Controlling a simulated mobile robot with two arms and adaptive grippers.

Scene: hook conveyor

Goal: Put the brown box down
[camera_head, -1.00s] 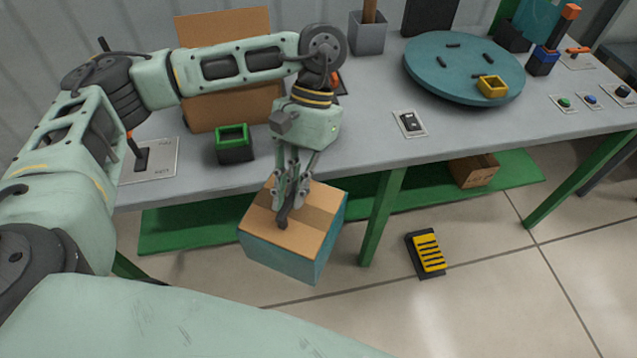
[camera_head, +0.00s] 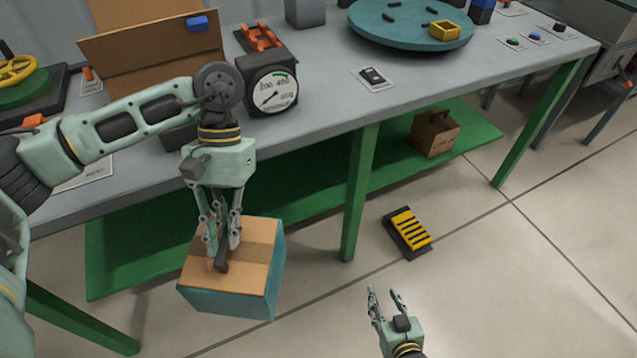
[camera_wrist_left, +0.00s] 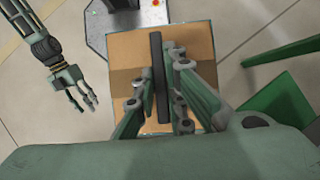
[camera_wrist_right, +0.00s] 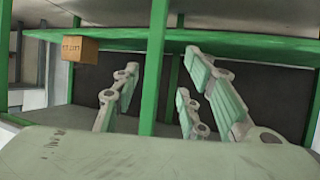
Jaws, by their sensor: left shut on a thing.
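The box (camera_head: 255,240) has a brown top, teal sides and a dark bar handle on its lid. My left gripper (camera_head: 222,262) is shut on that handle, and the box is in front of the bench, over the floor. In the left wrist view the brown lid (camera_wrist_left: 195,45) lies beneath my left gripper (camera_wrist_left: 160,90), with the handle between its fingers. The gap under the box cannot be judged. My right gripper (camera_head: 383,291) is open and empty, low at the front right of the box. It also shows in the left wrist view (camera_wrist_left: 83,98).
The grey bench (camera_head: 320,110) stands behind the box, with a green lower shelf (camera_head: 310,205) and a green leg (camera_head: 360,190). A small brown carton (camera_head: 435,133) sits on the shelf. A yellow-black pedal (camera_head: 408,232) is on the floor.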

